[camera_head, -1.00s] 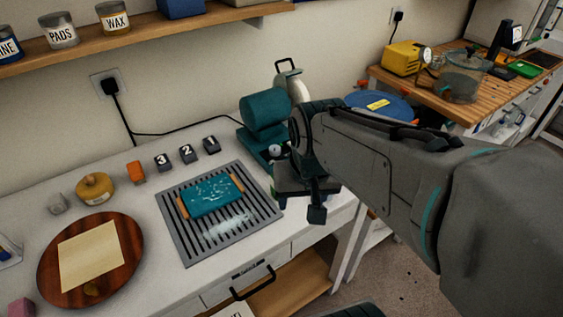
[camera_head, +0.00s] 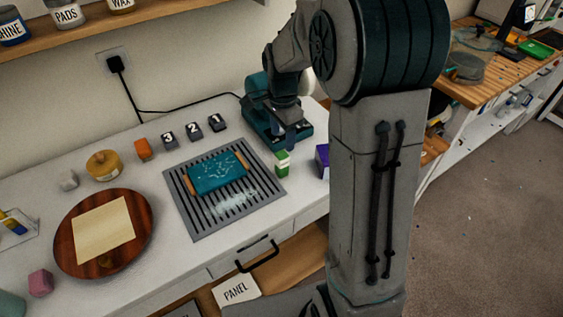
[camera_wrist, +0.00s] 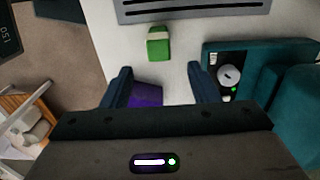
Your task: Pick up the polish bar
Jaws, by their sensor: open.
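Several small blocks could be polish bars; I cannot tell which one is meant. A green block with a pale band (camera_head: 282,162) stands on the white bench right of the grate; in the wrist view the green block (camera_wrist: 158,43) lies ahead of the fingertips. A purple block (camera_head: 322,158) stands to its right, partly hidden by my arm. In the wrist view the purple block (camera_wrist: 146,94) shows between my fingers, partly covered by the gripper body. My gripper (camera_wrist: 160,70) is open, with nothing gripped. In the head view my gripper (camera_head: 290,136) hangs above the bench, near the green block.
A teal machine (camera_head: 262,122) stands behind my gripper. A grey slotted grate (camera_head: 203,225) holds a teal panel (camera_head: 218,172). Numbered blocks (camera_head: 193,132), an orange block (camera_head: 142,149), a white block (camera_head: 68,180), a pink block (camera_head: 40,282) and a round wooden board (camera_head: 143,215) are farther left.

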